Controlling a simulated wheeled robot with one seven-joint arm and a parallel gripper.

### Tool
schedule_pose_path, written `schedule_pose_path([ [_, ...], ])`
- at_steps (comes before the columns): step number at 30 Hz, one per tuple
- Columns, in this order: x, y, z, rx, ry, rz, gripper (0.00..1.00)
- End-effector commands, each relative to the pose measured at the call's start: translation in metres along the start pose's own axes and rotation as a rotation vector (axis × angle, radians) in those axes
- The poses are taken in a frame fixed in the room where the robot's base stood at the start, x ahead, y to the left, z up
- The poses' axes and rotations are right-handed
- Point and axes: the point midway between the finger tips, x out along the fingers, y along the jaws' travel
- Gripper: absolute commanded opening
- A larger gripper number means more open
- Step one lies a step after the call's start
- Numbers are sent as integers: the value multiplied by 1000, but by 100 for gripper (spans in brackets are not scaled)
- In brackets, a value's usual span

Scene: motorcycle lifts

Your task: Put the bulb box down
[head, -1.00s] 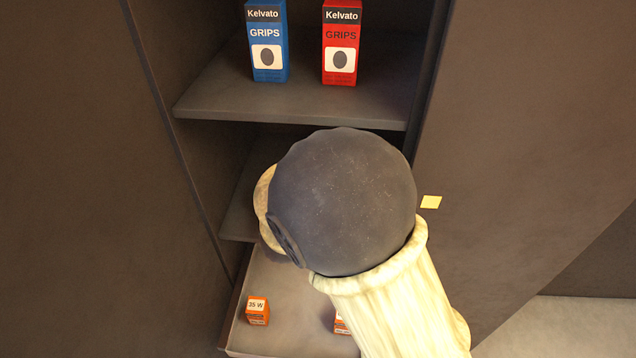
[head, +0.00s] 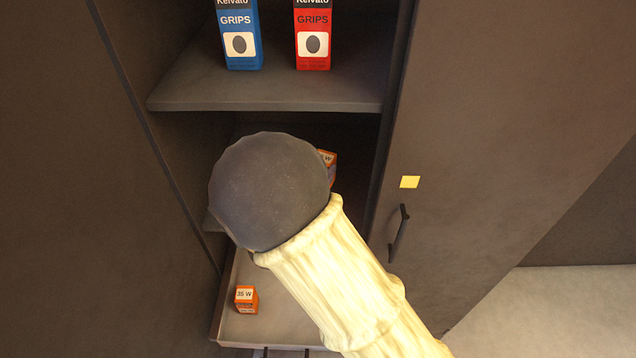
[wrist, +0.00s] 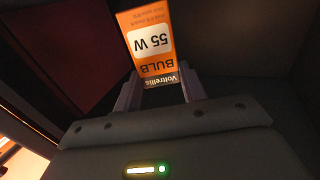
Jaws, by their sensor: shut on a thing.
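The bulb box (wrist: 148,45) is orange with a white "55 W" label and shows upside down in the wrist view. My gripper (wrist: 158,82) is shut on it at its "Voltrellis" end, one finger on each side. In the head view the gripper is hidden behind my arm's dark rounded joint. Part of an orange box (head: 328,166) shows just right of that joint, in front of the dark middle compartment; I cannot tell for sure that it is the held one. Contact between the held box and a shelf cannot be seen.
A "35 W" orange box (head: 246,300) stands on the bottom tray (head: 285,330). Blue (head: 240,45) and red (head: 313,45) grips boxes stand on the upper shelf (head: 270,98). A cabinet door (head: 500,130) with a dark handle (head: 399,233) is at right. My arm hides much of the middle shelf.

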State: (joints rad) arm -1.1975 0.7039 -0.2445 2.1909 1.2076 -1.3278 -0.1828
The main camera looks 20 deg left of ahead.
Motion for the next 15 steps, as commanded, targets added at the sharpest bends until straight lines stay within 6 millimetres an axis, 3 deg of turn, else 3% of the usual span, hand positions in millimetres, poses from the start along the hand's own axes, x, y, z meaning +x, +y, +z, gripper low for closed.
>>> schedule_pose_path([
  [9,0,0,35,-5,-1,0,18],
  [15,0,0,41,0,1,0,18],
])
